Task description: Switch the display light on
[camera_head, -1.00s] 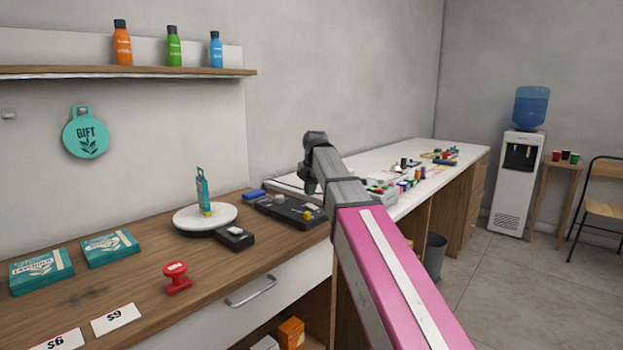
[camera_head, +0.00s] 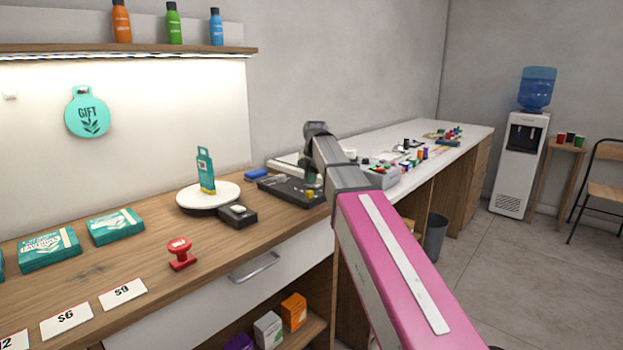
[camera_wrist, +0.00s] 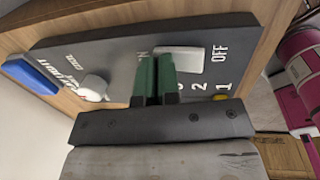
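The display light (camera_head: 130,57) is a strip under the wall shelf; it glows and brightens the wall panel below. The dark control panel (camera_head: 278,188) lies on the wooden counter, and fills the middle of the wrist view (camera_wrist: 110,50). It carries a white rocker switch (camera_wrist: 182,60) between the ON and OFF labels, a white knob (camera_wrist: 94,87) and a yellow button. My gripper (camera_wrist: 156,60) has its green fingers together, with nothing seen between them. The tips are over the ON side of the rocker; whether they touch it is unclear. In the head view my gripper (camera_head: 312,180) is partly hidden.
A round white turntable (camera_head: 222,194) bearing a teal package and a small black box (camera_head: 237,216) stand left of the panel. A blue object (camera_wrist: 30,76) lies by the panel's edge. A red stamp (camera_head: 181,254), teal boxes and price cards are on the near counter.

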